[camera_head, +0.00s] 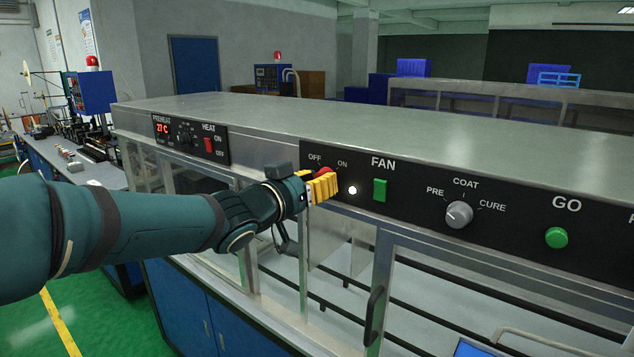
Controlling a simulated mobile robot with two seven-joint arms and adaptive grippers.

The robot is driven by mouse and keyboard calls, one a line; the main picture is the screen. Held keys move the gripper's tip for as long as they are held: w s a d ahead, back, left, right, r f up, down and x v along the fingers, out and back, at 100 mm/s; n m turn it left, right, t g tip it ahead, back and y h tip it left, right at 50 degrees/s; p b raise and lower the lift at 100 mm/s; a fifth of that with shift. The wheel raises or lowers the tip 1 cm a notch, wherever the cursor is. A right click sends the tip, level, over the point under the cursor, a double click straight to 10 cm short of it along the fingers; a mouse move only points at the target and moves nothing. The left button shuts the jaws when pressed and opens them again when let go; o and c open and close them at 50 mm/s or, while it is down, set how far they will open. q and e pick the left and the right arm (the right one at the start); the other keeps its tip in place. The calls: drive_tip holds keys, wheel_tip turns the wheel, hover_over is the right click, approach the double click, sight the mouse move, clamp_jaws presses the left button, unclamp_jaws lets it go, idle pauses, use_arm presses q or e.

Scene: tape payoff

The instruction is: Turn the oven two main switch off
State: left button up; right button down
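The main switch (325,170) is a red knob on the black oven panel, with OFF printed at its upper left and ON at its upper right. My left gripper (323,187), with yellow fingers, is right in front of the switch and hides most of it. I cannot tell whether the fingers touch or hold the knob, nor which way the knob points. A small white indicator light (352,190) beside it looks lit. My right gripper is not in view.
The same panel carries a green FAN switch (379,190), a grey PRE/COAT/CURE dial (459,214) and a green GO button (556,237). A preheat panel with a red HEAT switch (208,145) is further left. A door handle (375,315) sticks out below.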

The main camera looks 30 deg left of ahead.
use_arm(q)
clamp_jaws()
drive_tip(key=shift+d+n+t+y+p, duration=0.1)
drive_tip(key=shift+n+t+y+p, duration=0.3)
drive_tip(key=shift+n, duration=4.25)
drive_tip(key=shift+n+y+p, duration=0.1)
drive_tip(key=shift+n+p, duration=0.55)
drive_tip(key=shift+n, duration=4)
